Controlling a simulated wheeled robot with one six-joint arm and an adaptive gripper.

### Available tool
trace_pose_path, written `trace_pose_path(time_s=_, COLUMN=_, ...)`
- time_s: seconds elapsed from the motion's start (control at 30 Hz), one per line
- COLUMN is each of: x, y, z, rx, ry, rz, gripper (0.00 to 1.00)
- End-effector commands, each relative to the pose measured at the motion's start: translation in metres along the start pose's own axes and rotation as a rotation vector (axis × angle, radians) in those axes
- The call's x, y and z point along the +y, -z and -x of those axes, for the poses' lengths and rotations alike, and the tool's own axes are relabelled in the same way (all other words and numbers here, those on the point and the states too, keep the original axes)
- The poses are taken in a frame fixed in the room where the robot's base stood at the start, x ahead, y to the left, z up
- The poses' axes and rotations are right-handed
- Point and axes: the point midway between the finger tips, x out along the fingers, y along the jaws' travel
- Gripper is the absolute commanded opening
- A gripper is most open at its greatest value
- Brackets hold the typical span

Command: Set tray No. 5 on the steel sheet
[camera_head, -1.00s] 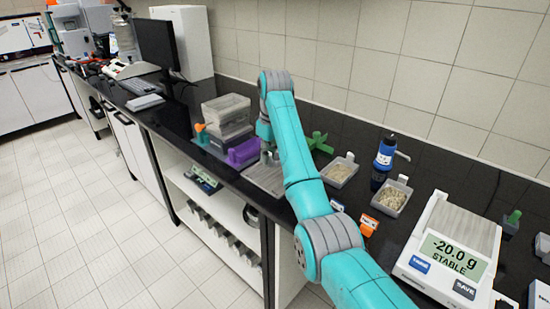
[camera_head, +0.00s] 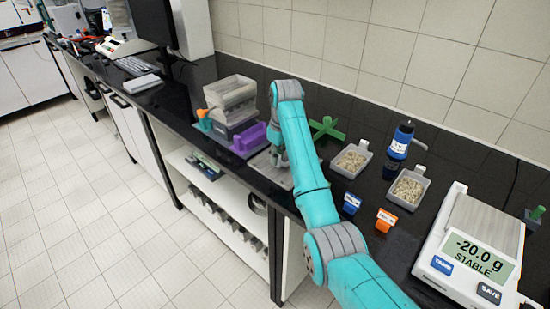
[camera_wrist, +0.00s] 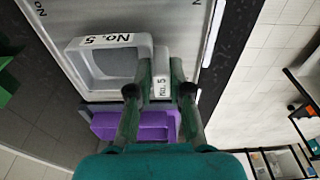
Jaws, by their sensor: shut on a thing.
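In the wrist view, the grey tray No. 5 (camera_wrist: 98,63) shows as a shallow open box with "No. 5" on its rim. In the head view, my gripper (camera_head: 278,155) is low over the steel sheet (camera_head: 266,170) at the counter's front edge. My arm hides the tray there.
A purple block (camera_head: 248,138) and a clear sieve stack (camera_head: 232,98) stand left of the sheet. A green cross-shaped piece (camera_head: 326,129), two trays of grains (camera_head: 351,160) (camera_head: 408,187), a blue-black bottle (camera_head: 398,150) and a scale (camera_head: 470,250) are to the right.

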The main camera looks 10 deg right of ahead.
Motion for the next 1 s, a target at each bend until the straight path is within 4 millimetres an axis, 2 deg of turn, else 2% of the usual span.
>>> trace_pose_path(time_s=0.1, x=0.001, y=-0.004, z=-0.011, rx=0.000, ry=0.000, rz=0.000, gripper=0.01)
trace_pose_path(time_s=0.43, x=0.001, y=-0.005, z=-0.013, rx=0.001, ry=0.000, rz=0.000, gripper=0.01)
trace_pose_path(time_s=0.47, x=0.001, y=-0.004, z=-0.013, rx=0.001, ry=-0.001, rz=0.000, gripper=0.26)
trace_pose_path(time_s=0.53, x=0.001, y=-0.004, z=-0.013, rx=0.001, ry=-0.001, rz=0.000, gripper=0.44)
trace_pose_path(time_s=0.87, x=0.001, y=-0.004, z=-0.011, rx=0.001, ry=-0.001, rz=0.000, gripper=0.44)
trace_pose_path(time_s=1.0, x=0.001, y=0.000, z=0.001, rx=0.002, ry=-0.002, rz=0.000, gripper=0.44)
